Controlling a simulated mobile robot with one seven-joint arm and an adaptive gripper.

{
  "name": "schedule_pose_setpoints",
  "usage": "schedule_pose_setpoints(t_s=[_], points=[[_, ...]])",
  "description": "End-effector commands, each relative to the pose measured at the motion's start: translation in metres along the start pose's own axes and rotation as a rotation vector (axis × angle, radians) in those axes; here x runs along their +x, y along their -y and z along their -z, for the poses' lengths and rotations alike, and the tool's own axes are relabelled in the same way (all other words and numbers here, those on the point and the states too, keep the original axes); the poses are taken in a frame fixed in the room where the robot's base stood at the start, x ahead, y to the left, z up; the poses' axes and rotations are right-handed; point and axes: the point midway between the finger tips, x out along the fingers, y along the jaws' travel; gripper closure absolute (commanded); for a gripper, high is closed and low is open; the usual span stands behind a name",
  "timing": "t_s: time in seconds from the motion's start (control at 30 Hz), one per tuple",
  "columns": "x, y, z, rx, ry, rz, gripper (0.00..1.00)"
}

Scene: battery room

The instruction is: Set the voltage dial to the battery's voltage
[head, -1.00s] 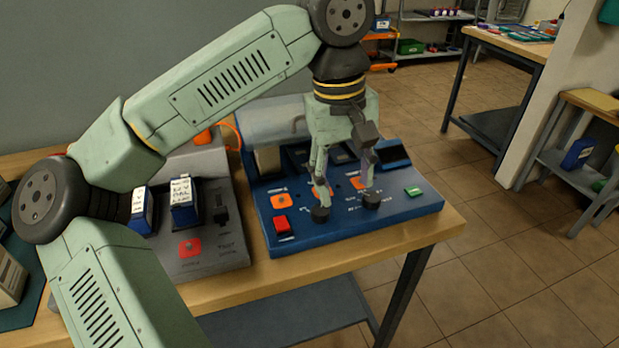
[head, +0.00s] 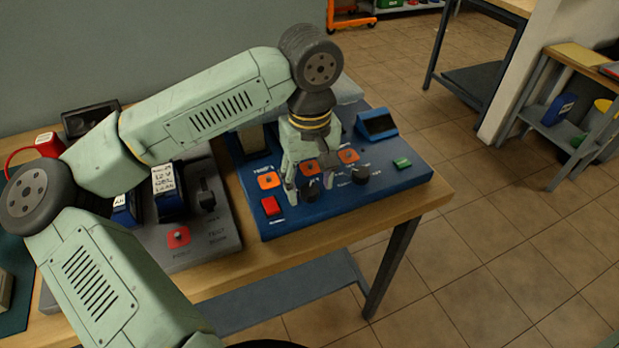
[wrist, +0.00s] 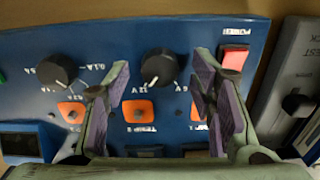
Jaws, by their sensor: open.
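The voltage dial is a black knob (head: 311,189) on the blue charger panel (head: 385,188). In the wrist view the voltage dial (wrist: 160,68) has a white mark at its lower left, towards the "12V" print; another voltage print lies at its lower right. My gripper (head: 313,182) is open and empty over the dial. In the wrist view my gripper's fingers (wrist: 163,85) are on either side of the dial; I cannot tell whether they touch it.
A second black knob (head: 360,175), with amp markings, sits close to the right finger. A red button (head: 271,206), orange plates (head: 269,181) and a green button (head: 402,163) are on the panel. A second blue battery (head: 126,208) is partly behind my arm. Floor is open at right.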

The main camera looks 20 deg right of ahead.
Motion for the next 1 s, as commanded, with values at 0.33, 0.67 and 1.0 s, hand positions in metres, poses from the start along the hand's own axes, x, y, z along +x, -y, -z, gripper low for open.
schedule_pose_setpoints(t_s=[0.33,0.67,1.0], points=[[0.0078,-0.0003,-0.0003,0.000,0.000,-0.001,0.49],[0.0075,-0.0002,-0.0002,0.000,0.000,-0.001,0.69],[0.0073,-0.0002,-0.0002,0.000,0.000,-0.001,0.91]])
